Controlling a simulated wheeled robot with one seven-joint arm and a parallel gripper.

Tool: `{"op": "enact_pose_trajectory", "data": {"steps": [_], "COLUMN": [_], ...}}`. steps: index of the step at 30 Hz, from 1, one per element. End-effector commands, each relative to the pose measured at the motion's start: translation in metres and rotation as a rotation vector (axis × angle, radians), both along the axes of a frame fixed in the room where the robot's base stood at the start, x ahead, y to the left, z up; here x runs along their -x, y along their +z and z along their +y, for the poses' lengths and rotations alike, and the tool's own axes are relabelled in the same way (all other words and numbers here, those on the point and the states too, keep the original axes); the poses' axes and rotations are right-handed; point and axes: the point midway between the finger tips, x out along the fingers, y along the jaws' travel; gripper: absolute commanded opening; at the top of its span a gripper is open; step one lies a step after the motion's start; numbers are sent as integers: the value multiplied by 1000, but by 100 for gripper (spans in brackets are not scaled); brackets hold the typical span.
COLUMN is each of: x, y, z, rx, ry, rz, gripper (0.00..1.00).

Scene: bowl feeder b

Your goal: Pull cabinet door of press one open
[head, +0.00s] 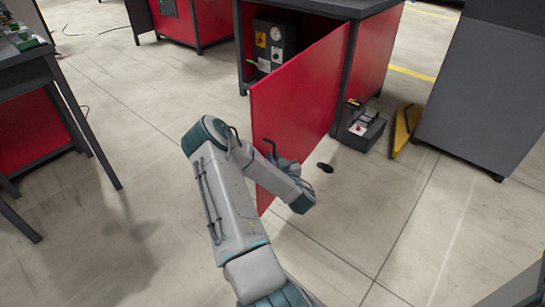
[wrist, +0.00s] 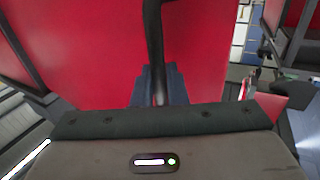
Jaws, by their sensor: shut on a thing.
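The red cabinet door (head: 300,100) of the press stands swung out, well away from the cabinet frame, and the inside of the cabinet shows at the upper left of it. In the wrist view the red door (wrist: 90,40) fills most of the upper picture. A dark bar handle (wrist: 153,40) runs upright on it. My gripper (wrist: 158,88) is shut on the handle, its blue-grey fingers on both sides of the bar. In the head view my gripper (head: 284,164) is at the door's outer face, partly hidden by my arm.
A grey box with a gauge (head: 274,42) is inside the cabinet. A dark toolbox (head: 361,128) and a yellow angled piece (head: 404,130) are on the floor to the right. A dark table (head: 25,75) stands at left.

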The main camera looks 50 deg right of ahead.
Motion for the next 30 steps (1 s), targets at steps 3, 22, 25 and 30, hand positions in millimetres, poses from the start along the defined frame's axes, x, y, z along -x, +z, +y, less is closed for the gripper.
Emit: {"op": "enact_pose_trajectory", "data": {"steps": [3,22,25,30], "x": [1,26,47,64], "y": [2,2,2,-4], "z": [-1,8,16,20], "rx": [1,-4,-4,-10], "ry": [-2,-5,-8,-17], "rz": [-5,0,2,-1], "gripper": [0,30,30,30]}}
